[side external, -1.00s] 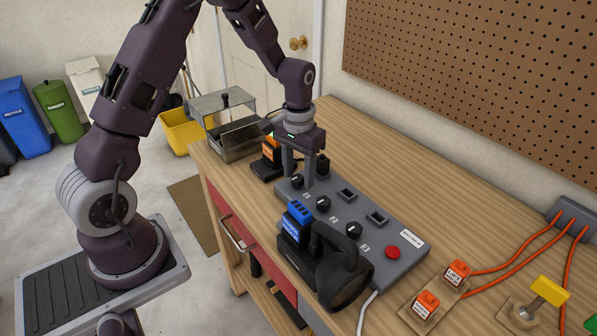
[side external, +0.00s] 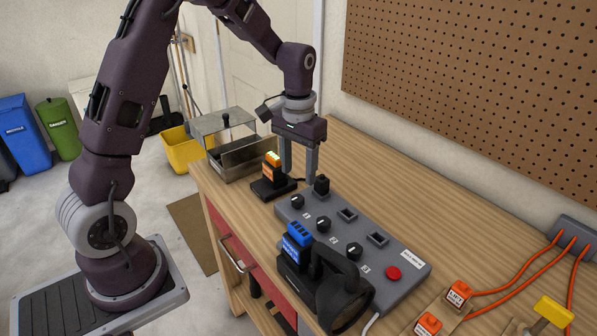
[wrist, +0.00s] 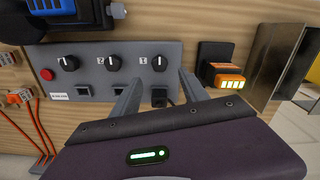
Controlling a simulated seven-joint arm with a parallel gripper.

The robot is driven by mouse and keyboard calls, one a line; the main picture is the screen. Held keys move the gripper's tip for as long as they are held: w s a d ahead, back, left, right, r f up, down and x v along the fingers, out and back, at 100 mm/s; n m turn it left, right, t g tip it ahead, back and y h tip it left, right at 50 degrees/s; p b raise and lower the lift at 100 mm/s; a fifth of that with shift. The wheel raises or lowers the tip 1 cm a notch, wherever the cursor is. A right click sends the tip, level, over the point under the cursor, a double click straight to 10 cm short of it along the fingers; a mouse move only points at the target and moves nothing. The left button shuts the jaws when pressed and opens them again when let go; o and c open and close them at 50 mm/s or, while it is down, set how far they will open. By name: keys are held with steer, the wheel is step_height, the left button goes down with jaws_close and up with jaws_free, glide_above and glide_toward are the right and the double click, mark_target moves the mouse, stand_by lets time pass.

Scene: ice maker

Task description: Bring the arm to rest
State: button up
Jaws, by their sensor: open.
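My gripper (side external: 299,176) is open and empty, with its two fingers pointing down. It hangs above the far end of the grey control panel (side external: 401,276), near a black plug (side external: 321,186) seated in the panel. In the wrist view the fingers (wrist: 160,92) are spread, with the panel (wrist: 101,78) beyond them and the black plug (wrist: 159,97) showing between them. Nothing is held. Whether a finger touches the panel is hard to tell, but it looks apart.
An orange-topped battery on a black base (side external: 269,187) stands left of the gripper, near a metal bin (side external: 240,158). A black lamp with a blue battery (side external: 342,291) lies before the panel. Orange-corded blocks (side external: 458,294) sit at right. The bench behind the panel is clear.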

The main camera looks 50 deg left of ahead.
steer(key=s+d+r+t, duration=0.2)
steer(key=s+d+r, duration=0.25)
steer(key=r, duration=0.35)
steer(key=s+d+r+m+t, duration=0.1)
steer(key=s+d+r, duration=0.1)
steer(key=s, duration=0.7)
steer(key=s+d+r+m+t, duration=0.1)
steer(key=s+d+r+t, duration=0.1)
steer(key=s, duration=0.8)
step_height(320, 180, up, 3)
steer(key=shift+s+d+f+m+t, duration=0.15)
steer(key=shift+d+m+t, duration=0.2)
steer(key=shift+d, duration=0.3)
